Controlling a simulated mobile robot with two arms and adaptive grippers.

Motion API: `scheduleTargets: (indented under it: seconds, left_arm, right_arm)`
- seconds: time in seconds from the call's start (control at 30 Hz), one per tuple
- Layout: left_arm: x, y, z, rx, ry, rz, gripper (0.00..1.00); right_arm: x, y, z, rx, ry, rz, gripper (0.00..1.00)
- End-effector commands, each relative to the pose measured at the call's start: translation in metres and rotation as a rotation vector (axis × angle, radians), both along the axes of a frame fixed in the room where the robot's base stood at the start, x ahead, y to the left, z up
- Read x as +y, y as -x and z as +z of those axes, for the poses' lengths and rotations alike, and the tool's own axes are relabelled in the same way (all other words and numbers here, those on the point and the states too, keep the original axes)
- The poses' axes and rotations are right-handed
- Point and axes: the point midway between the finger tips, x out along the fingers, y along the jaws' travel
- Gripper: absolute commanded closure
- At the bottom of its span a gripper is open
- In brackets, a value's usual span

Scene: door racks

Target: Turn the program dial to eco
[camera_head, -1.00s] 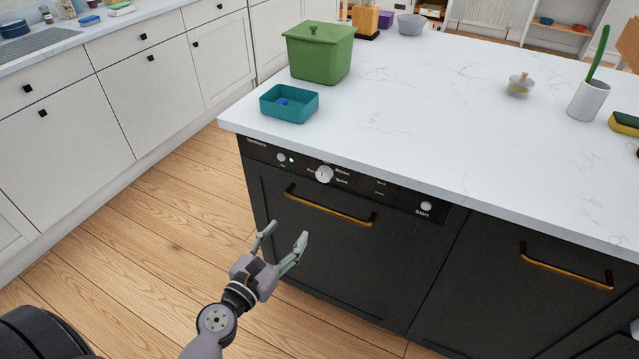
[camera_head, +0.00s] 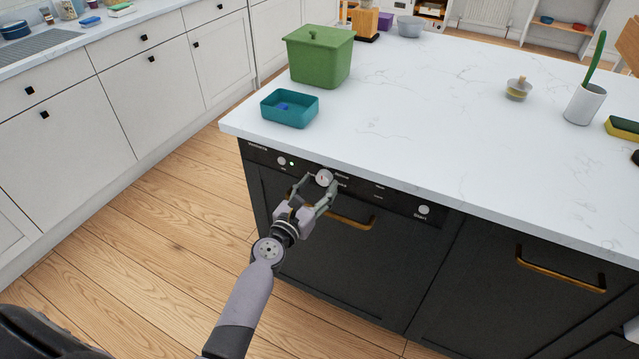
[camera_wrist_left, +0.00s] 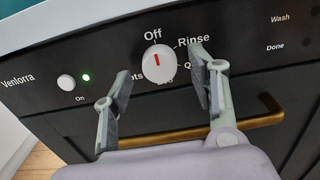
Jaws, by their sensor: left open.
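The program dial (camera_head: 324,177) is a round white knob on the black dishwasher panel under the worktop edge. In the left wrist view the dial (camera_wrist_left: 158,59) has a red mark pointing up at "Off". "Rinse" and a label starting with "Q" show to its right; the lower labels are partly hidden. My left gripper (camera_head: 316,186) is open in front of the panel, and in the left wrist view its fingers (camera_wrist_left: 160,90) stand on either side, just below the dial, not closed on it. My right gripper is not in view.
The On button (camera_wrist_left: 66,82) has a lit green light beside it. A Start button (camera_head: 424,210) sits at the panel's right. The brass door handle (camera_head: 350,218) runs below the dial. A teal tray (camera_head: 290,118) and green bin (camera_head: 319,62) stand on the worktop above.

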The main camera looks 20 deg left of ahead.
Motion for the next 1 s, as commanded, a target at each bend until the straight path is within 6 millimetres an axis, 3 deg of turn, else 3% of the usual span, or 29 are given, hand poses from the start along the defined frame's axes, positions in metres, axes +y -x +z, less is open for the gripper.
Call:
scheduleTargets:
  seconds: [0.2,0.47,1.0]
  left_arm:
    - [-0.0007,-0.0148,-0.0001,0.000,-0.001,0.001,0.47]
    - [-0.0007,-0.0154,-0.0001,0.000,-0.001,0.001,0.47]
    - [-0.0009,-0.0150,-0.0002,0.001,-0.001,0.001,0.83]
  right_arm:
    - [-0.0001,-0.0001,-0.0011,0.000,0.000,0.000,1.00]
    - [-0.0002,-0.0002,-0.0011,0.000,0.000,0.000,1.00]
    - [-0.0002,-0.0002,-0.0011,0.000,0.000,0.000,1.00]
